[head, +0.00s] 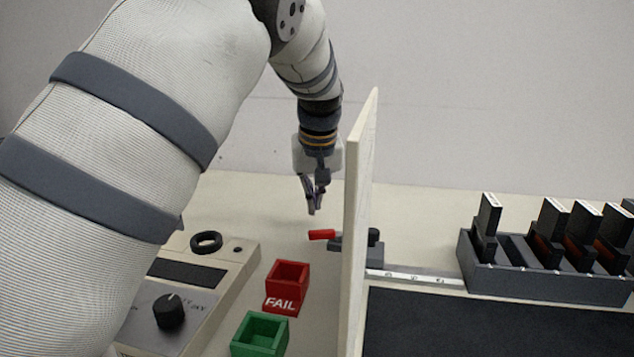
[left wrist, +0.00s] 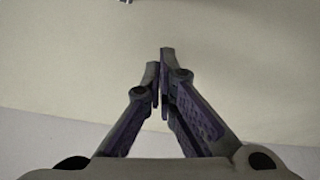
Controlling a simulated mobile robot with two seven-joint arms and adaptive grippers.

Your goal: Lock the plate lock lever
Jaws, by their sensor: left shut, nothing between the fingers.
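The plate lock lever has a red handle (head: 321,234) and a dark grey body (head: 352,248); the body stands at the foot of an upright pale plate (head: 361,190). The red handle points left from the body, and the plate hides part of the mechanism. My left gripper (head: 313,210) hangs fingers down just above and slightly left of the red handle, apart from it. In the left wrist view its fingers (left wrist: 163,75) are closed together with nothing between them. A small dark piece shows at the top edge there, too cut off to name. My right gripper is not in view.
A red FAIL bin (head: 288,283) and a green bin (head: 260,335) stand left of the plate. A device with a black knob (head: 169,311) is at the lower left. A grey rack (head: 550,278) with several dark modules stands right of the plate, behind a dark mat (head: 490,325).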

